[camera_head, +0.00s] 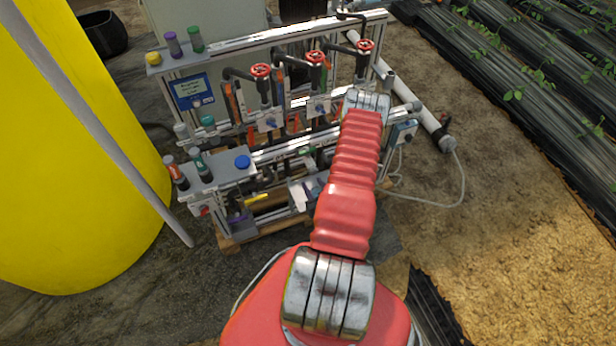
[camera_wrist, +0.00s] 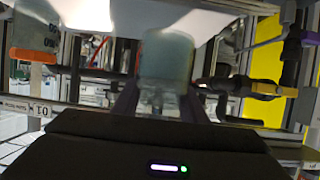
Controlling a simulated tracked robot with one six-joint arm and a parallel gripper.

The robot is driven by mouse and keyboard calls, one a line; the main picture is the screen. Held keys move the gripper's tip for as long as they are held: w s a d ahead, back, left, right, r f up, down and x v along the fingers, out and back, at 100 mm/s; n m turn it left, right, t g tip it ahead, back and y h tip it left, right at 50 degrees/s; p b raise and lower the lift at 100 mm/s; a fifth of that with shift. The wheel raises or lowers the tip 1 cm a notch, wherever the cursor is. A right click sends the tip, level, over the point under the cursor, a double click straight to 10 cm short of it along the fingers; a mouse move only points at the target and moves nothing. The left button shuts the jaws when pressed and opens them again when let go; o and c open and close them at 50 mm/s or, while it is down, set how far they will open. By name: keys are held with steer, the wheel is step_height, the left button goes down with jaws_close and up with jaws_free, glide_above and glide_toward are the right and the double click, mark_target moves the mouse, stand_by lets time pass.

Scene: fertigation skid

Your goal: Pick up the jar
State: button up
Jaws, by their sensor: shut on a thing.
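The jar (camera_wrist: 166,58) shows in the wrist view as a blurred, translucent grey-green cylinder in the middle, just past my gripper. My gripper (camera_wrist: 159,98) has a dark finger on each side of the jar's narrower near end and is shut on it. In the head view my red arm reaches to the skid, and I cannot make out the jar in the grip there.
The skid's metal frame (camera_head: 262,42) carries several red-handled valves (camera_head: 315,57). Capped bottles (camera_head: 175,172) stand on its left shelf. A yellow tank (camera_head: 75,170) is at the left. A white pipe (camera_head: 430,125) and loose hose (camera_head: 445,203) are at the right.

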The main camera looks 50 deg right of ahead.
steer(key=s+a, duration=0.6)
steer(key=s, duration=0.3)
steer(key=shift+s, duration=0.2)
steer(key=shift+s, duration=0.1)
stand_by(0.4)
